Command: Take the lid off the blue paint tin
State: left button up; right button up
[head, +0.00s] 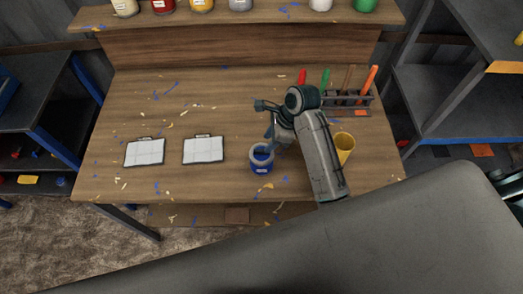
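The blue paint tin (262,168) stands upright near the front edge of the wooden workbench, right of the middle. Its top shows a pale rim around blue. I cannot tell whether that blue is a lid or paint. My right gripper (269,136) points down just above the tin's far right side, partly hidden by its own wrist. Its fingers are too small and dark to tell whether they are open or shut, or whether they touch the tin. My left gripper is not in view.
Two clipboards (145,152) (203,149) lie left of the tin. A yellow cup (344,148) stands right of my arm, and a rack (346,99) of coloured-handled tools behind it. Several paint tins line the back shelf (270,17).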

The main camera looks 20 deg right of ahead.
aim_at(262, 150)
jog(key=p+x, duration=0.1)
jog(key=x, duration=0.2)
jog(key=shift+s+a+f+p, duration=0.1)
jog(key=shift+a+f+p, duration=0.15)
jog(key=shift+p, duration=0.15)
jog(key=shift+a+f, duration=0.2)
jog(key=shift+f, duration=0.35)
grip_shut()
